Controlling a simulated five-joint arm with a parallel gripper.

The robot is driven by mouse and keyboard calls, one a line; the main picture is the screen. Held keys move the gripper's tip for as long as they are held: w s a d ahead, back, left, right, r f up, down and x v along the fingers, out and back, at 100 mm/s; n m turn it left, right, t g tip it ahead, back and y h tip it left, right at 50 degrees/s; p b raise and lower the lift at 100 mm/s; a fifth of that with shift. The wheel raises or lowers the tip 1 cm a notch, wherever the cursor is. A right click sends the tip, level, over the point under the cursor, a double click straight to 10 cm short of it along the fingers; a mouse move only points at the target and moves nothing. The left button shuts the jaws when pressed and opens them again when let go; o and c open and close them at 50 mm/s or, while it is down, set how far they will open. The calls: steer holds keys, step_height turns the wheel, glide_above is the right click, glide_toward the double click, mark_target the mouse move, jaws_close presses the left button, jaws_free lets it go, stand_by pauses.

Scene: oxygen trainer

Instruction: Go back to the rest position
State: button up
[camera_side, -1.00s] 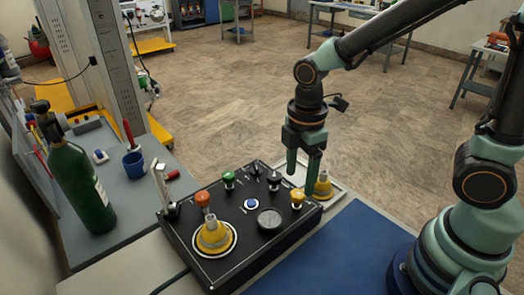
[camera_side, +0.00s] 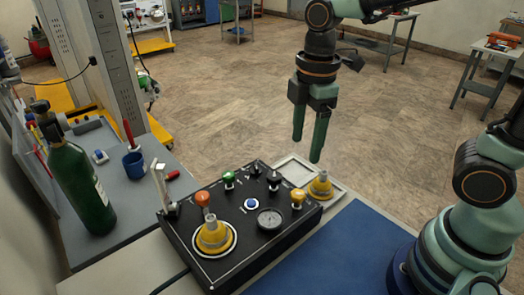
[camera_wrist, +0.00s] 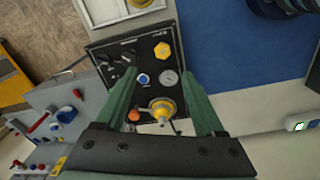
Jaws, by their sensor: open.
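My gripper (camera_side: 307,150) is open and empty, raised above the back right of the black control panel (camera_side: 190,250). Its two green fingers point down and are apart from everything. In the wrist view my gripper (camera_wrist: 165,90) spreads its fingers, with parts of the panel (camera_wrist: 150,65) showing between them. A yellow cone-shaped piece (camera_side: 320,184) stands upright at the pale tray (camera_side: 297,172) beside the panel. Another yellow piece (camera_side: 212,236) sits in a round seat on the panel; it also shows in the wrist view (camera_wrist: 162,107).
The panel carries an orange knob (camera_side: 203,199), a green knob (camera_side: 228,177), a yellow knob (camera_side: 298,195), a gauge (camera_side: 270,219) and a blue button (camera_side: 251,204). A green cylinder (camera_side: 80,190) and a blue cup (camera_side: 133,163) stand at left. A blue mat (camera_side: 335,245) lies clear in front.

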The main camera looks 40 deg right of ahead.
steer(key=s+d+r+m+t, duration=0.1)
steer(key=d+r+m+t, duration=0.2)
steer(key=m, duration=1.1)
steer(key=d+t, duration=0.2)
steer(key=d, duration=0.2)
steer(key=shift+s+d+r, duration=0.25)
steer(key=shift+d+r, duration=0.1)
